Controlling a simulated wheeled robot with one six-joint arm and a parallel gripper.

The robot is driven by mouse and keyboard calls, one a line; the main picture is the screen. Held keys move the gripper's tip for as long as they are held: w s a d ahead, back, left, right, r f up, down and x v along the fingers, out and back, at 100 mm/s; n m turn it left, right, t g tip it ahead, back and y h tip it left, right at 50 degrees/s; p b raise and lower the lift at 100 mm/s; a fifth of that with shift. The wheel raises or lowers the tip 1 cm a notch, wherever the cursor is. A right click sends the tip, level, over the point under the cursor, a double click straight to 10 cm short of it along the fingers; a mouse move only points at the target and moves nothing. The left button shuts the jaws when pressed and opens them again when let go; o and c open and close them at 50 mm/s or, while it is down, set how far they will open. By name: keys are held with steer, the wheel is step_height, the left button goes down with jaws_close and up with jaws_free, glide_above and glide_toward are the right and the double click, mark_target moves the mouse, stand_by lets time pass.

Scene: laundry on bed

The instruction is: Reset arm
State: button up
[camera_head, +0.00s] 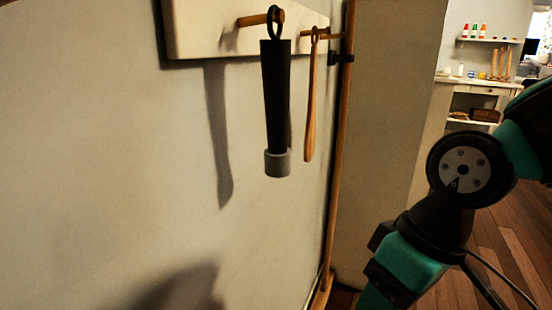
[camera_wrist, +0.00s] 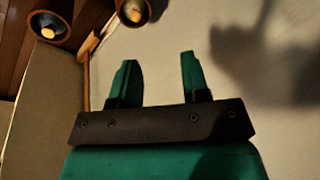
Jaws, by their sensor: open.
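My gripper (camera_wrist: 158,78) shows in the wrist view with its two green fingers apart and nothing between them. A pale wall lies behind the fingers. In the head view my arm is folded at the right, and the fingertips are out of the frame below.
A black tool with a grey end (camera_head: 276,110) and a wooden tool (camera_head: 311,100) hang from pegs on a pale board (camera_head: 205,30). A wooden pole (camera_head: 342,120) stands along the wall edge. White shelves (camera_head: 470,100) are far back right. Wooden floor (camera_head: 505,230) is open behind my arm.

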steer(key=s+d+r+p, duration=0.1)
steer(key=s+r+p, duration=0.1)
steer(key=r+p, duration=1.6)
steer(key=s+d+r+p, duration=0.1)
steer(key=r+p, duration=1.8)
steer(key=r, duration=0.2)
steer(key=shift+s+r+y, duration=0.35)
steer(key=shift+y, duration=0.05)
steer(key=shift+s+d, duration=0.1)
